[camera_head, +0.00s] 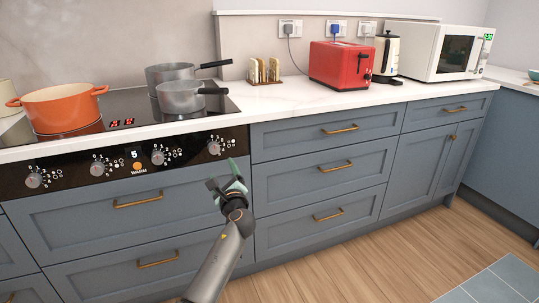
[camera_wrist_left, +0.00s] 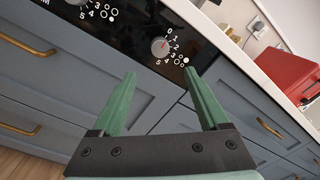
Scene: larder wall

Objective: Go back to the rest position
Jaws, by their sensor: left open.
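My left gripper (camera_head: 228,178) is in front of the stove's control panel, below and near the rightmost knob (camera_head: 214,148). In the left wrist view its two green fingers (camera_wrist_left: 160,95) are spread apart with nothing between them. The same knob shows beyond the fingertips (camera_wrist_left: 160,46), apart from them. My left arm reaches in from the bottom of the head view. My right gripper is in neither view.
An orange pot (camera_head: 62,108) and two grey pans (camera_head: 180,97) stand on the black hob. A red toaster (camera_head: 341,66), kettle (camera_head: 386,56) and white microwave (camera_head: 437,50) stand on the counter. Blue drawers (camera_head: 320,150) with brass handles face me.

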